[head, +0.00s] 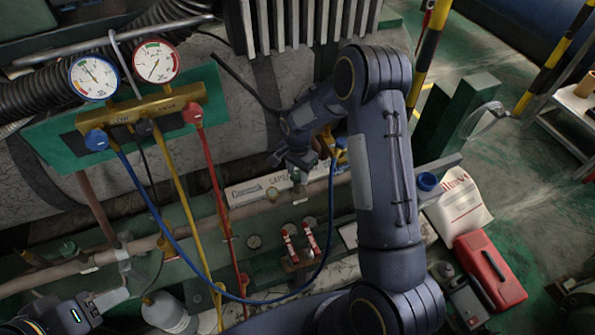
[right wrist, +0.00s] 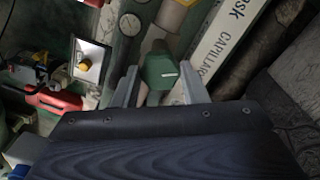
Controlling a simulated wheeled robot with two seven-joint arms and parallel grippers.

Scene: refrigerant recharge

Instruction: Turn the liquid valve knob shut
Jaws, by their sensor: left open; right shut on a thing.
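A green valve knob (right wrist: 159,72) with a white line on it sits between the fingers of my right gripper (right wrist: 158,88) in the right wrist view. The fingers are shut on its sides. No label shows whether it is the liquid valve knob. In the head view my right gripper (head: 298,177) is over the pipework, below the finned block, and mostly hides the knob. My left gripper (head: 118,292) is at the lower left, partly in view, open and empty, well away from that knob.
A gauge manifold (head: 145,107) with blue and red knobs stands upper left. Its blue hose (head: 150,200), yellow hose (head: 187,210) and red hose (head: 218,190) hang across the pipes. A white bottle (head: 165,312) is near my left gripper. A red case (head: 488,270) lies right.

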